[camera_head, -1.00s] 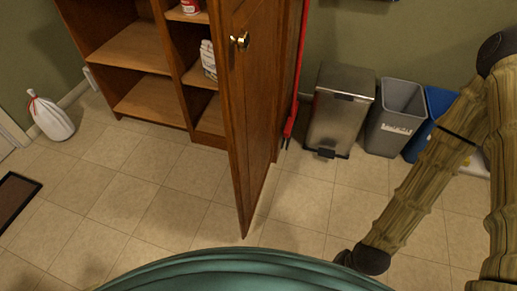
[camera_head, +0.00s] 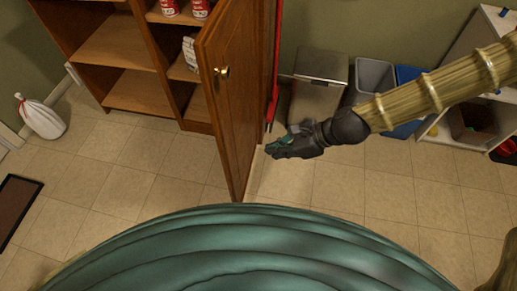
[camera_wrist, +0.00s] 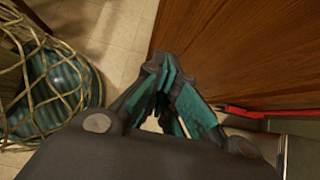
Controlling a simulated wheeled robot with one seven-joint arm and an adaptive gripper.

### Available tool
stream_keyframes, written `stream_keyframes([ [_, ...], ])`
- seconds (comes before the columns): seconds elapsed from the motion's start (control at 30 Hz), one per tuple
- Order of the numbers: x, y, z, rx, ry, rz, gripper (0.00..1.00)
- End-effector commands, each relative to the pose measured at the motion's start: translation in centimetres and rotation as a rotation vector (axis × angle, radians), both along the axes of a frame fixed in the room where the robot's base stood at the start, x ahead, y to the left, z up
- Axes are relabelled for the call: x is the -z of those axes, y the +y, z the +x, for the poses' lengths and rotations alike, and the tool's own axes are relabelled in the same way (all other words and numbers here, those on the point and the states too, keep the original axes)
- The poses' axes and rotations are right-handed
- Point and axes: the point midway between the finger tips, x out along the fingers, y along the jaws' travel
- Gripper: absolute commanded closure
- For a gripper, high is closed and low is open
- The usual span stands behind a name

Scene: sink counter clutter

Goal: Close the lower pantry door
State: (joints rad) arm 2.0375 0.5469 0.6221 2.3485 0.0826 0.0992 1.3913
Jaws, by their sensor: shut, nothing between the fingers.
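The lower pantry door (camera_head: 236,110) is brown wood and stands swung open toward me, with a round brass knob (camera_head: 222,72) on its left-hand face. The open pantry shelves (camera_head: 128,48) show to its left. My gripper (camera_head: 272,149) is shut and empty, just to the right of the door, on the side away from the knob. In the wrist view the door's wooden face (camera_wrist: 235,50) fills the upper right, and my gripper's closed fingertips (camera_wrist: 160,65) are close to its edge. I cannot tell whether they touch it.
A red pole (camera_head: 275,65) stands behind the door. A metal bin (camera_head: 318,82), a grey bin (camera_head: 374,74) and a blue bin (camera_head: 408,75) stand along the wall. A white bag (camera_head: 42,119) sits at left.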

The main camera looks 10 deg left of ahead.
Motion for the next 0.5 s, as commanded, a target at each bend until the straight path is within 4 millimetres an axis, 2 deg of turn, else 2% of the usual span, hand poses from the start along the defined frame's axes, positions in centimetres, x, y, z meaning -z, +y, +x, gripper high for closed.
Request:
stream_keyframes([
  [0.5, 4.6, 4.4, 0.0, -0.004, 0.001, -0.003, 1.0],
])
